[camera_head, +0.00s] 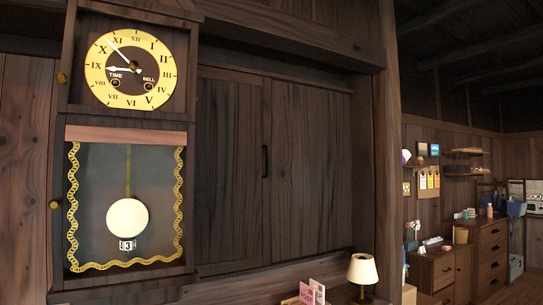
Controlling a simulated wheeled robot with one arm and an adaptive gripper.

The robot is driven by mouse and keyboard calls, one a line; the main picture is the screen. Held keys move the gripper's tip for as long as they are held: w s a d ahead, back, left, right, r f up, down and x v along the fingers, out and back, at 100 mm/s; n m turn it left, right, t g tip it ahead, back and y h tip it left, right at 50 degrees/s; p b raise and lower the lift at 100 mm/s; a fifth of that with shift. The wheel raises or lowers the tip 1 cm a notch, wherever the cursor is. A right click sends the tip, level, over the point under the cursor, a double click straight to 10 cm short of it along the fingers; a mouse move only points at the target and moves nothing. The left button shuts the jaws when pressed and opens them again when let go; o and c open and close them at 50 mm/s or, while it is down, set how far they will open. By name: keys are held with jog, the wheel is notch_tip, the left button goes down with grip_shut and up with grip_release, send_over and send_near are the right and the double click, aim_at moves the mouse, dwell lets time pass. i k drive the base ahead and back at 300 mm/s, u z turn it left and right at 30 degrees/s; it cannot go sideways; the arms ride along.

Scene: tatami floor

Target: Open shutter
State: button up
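A dark wooden shutter (306,170) fills the recess in the wall right of the clock. It has two plank panels side by side, and the left panel (229,170) meets the right one near the middle of the recess. A small black vertical handle (265,161) sits at this seam. The panels look closed, with no gap showing between them. My gripper is not in this view, so I cannot see where it is relative to the handle.
A tall pendulum clock (128,70) hangs at the left. A lit lamp (362,271) and pink cards (312,292) stand below the shutter. A wooden post (391,150) borders the recess. Drawers (490,250) and shelves stand in the room at the right.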

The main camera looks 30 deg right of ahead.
aim_at(232, 205)
jog(key=k, duration=0.85)
jog(key=z, duration=0.85)
jog(key=i, duration=1.55)
jog(key=u, duration=0.85)
jog(key=i, duration=0.5)
jog(key=u, duration=0.45)
